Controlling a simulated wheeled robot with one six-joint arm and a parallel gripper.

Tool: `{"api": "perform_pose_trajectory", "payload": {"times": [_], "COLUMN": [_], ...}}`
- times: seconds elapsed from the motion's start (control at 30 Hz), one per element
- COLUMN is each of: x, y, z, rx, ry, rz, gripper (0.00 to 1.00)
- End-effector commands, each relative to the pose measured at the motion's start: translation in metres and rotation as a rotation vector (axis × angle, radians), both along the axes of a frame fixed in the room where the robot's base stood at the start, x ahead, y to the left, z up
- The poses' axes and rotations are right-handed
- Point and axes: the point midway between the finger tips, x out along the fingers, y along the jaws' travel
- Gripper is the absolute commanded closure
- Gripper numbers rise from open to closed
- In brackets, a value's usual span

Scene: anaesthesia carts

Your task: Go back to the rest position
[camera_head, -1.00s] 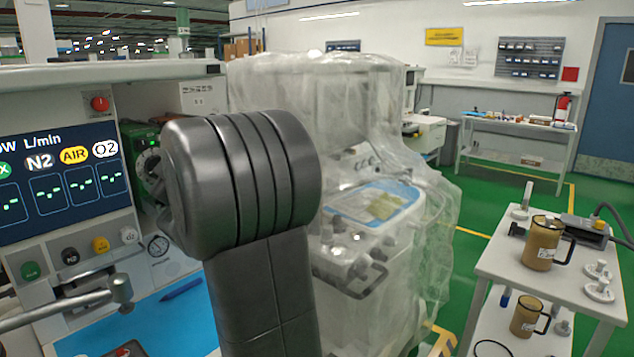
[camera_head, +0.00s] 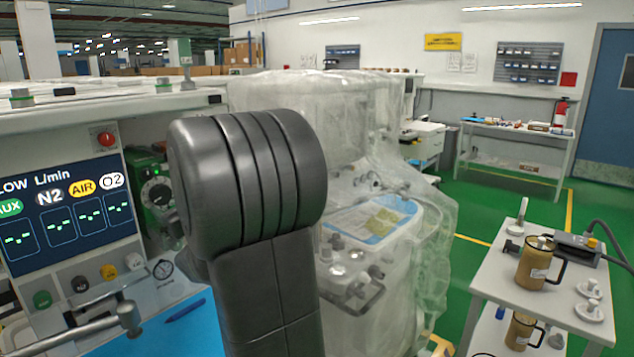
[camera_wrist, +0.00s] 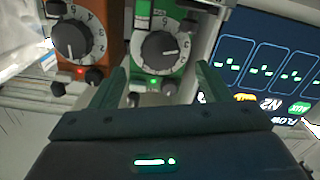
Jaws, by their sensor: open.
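My gripper (camera_wrist: 162,82) shows in the wrist view, with its two dark green fingers apart and nothing between them. Beyond the fingertips are a green vaporizer (camera_wrist: 160,45) with a grey dial and an orange vaporizer (camera_wrist: 78,40) to its left. I cannot tell whether a finger touches either of them. In the head view, my dark grey arm fills the middle foreground and hides my gripper. The green vaporizer (camera_head: 152,195) shows partly just left of the arm, on the anaesthesia cart with the flow screen (camera_head: 65,210).
A plastic-wrapped machine (camera_head: 385,225) stands right behind my arm. A white trolley (camera_head: 505,275) with brown jugs (camera_head: 536,262) is at the right. A blue work surface (camera_head: 185,335) with a pen lies below the screen. Green floor is open between the wrapped machine and the back bench (camera_head: 515,135).

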Motion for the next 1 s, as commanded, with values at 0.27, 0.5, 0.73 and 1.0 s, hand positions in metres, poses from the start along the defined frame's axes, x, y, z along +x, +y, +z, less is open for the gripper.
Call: {"api": "perform_pose_trajectory", "payload": {"times": [0.27,0.5,0.73,1.0], "x": [-0.033,-0.054,-0.061,-0.061], "y": [-0.039,-0.063,-0.070,-0.070], "z": [-0.001,-0.001,-0.001,-0.001], "rx": [-0.001,-0.001,-0.001,-0.002], "ry": [-0.002,-0.002,0.000,-0.001], "rz": [-0.001,-0.001,0.000,0.001], "gripper": [0.30,0.30,0.30,0.30]}}
